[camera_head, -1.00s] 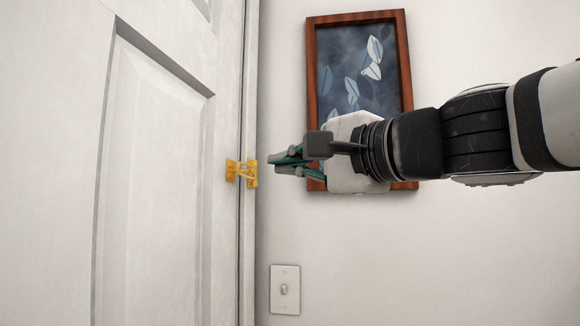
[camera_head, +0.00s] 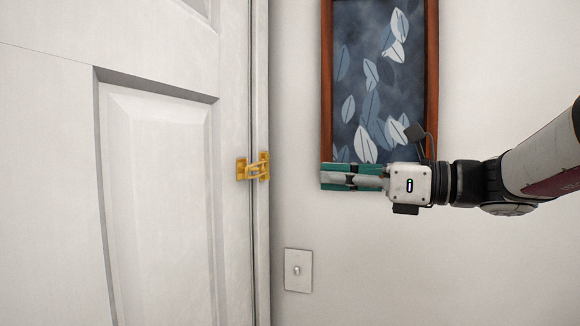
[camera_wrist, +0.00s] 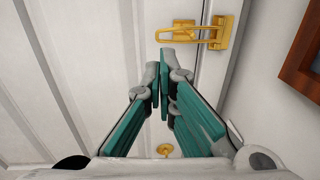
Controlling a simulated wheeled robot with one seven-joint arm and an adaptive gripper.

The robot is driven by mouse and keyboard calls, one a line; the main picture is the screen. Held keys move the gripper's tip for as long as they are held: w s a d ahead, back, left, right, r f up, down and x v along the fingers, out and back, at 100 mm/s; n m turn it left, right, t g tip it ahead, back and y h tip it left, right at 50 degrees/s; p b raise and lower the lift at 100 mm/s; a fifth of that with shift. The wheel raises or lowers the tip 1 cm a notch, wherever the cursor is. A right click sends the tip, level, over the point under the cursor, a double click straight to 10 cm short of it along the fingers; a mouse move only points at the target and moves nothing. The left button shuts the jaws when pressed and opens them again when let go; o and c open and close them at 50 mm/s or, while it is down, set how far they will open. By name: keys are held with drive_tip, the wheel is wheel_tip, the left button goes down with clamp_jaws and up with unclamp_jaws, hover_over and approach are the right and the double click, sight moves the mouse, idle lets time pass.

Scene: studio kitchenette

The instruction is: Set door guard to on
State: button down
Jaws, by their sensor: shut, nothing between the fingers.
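The door guard (camera_head: 253,167) is a small yellow-gold latch on the edge of the white door (camera_head: 160,190) and its frame. In the head view its loop spans the gap between door and frame. In the wrist view the door guard (camera_wrist: 205,33) is at the top, its loop lying across from the frame-side plate toward the door-side piece. My gripper (camera_head: 324,177) is to the right of the guard in the head view, apart from it, fingers pointing left. In the wrist view my gripper (camera_wrist: 160,75) has its green-padded fingertips together, just below the guard, with nothing between them.
A wood-framed leaf picture (camera_head: 378,80) hangs on the wall behind my gripper. A light switch (camera_head: 298,270) is on the wall below the guard. A round gold fitting (camera_wrist: 165,150) shows low in the wrist view. The wall between guard and gripper is clear.

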drive_tip(key=p+x, duration=0.2)
drive_tip(key=x, duration=1.1)
drive_tip(key=shift+a, duration=0.1)
drive_tip(key=shift+w+a, duration=0.15)
drive_tip(key=shift+a, duration=0.75)
